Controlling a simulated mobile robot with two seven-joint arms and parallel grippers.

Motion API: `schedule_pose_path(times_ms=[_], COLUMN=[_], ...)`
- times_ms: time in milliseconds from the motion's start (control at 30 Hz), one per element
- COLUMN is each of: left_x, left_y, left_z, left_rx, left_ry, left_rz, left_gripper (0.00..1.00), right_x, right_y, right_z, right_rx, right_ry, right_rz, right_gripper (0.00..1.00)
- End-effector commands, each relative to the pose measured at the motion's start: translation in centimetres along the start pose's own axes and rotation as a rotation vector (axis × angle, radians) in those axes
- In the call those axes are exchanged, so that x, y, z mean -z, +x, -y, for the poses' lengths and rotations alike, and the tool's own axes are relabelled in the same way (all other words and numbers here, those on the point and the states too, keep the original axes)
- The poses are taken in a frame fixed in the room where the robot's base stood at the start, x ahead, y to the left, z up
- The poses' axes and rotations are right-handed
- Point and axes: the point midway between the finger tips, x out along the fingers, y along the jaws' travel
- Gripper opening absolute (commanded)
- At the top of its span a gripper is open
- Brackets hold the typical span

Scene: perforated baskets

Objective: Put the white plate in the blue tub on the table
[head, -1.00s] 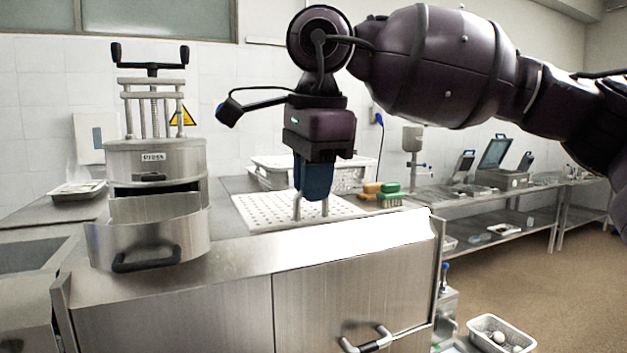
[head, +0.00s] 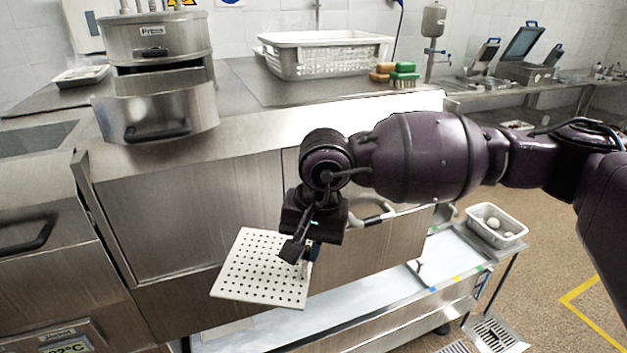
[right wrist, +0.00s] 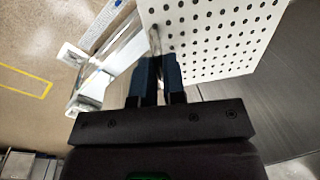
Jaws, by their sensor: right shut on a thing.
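The white plate (head: 258,270), a flat square sheet with rows of small holes, hangs tilted in front of the steel cabinet, below the counter top. My right gripper (head: 304,262) is shut on its right edge. In the right wrist view the blue fingers of my right gripper (right wrist: 160,68) pinch the edge of the white plate (right wrist: 212,38), which spreads out to the upper right. No blue tub shows in either view. My left gripper is not in view.
A white perforated basket (head: 325,58) stands on the counter, with green and orange brushes (head: 396,72) beside it. A steel press (head: 160,75) is at the left. A low table (head: 375,295) stands below, with a white tub (head: 496,226) holding pale round things near its right end.

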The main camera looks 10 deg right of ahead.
Motion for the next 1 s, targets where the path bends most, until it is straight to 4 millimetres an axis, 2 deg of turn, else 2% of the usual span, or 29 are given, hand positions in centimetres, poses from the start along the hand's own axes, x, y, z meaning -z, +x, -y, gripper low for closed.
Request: schedule_pose_path(times_ms=[33,133,467,1000], left_x=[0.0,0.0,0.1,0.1], left_y=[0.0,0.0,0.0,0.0], left_z=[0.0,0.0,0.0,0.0], left_rx=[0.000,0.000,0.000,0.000], left_ry=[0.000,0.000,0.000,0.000], left_rz=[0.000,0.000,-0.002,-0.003], left_gripper=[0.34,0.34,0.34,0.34], right_x=[-0.2,-0.3,-0.6,-0.8], right_y=[1.5,3.6,9.5,9.1], right_z=[-0.1,-0.3,-0.8,-0.4], right_rx=[0.000,-0.001,-0.002,0.003], right_ry=[-0.044,-0.121,-0.323,-0.323], right_rz=[0.011,0.022,0.052,0.051], right_gripper=[0.00,0.00,0.00,0.00])
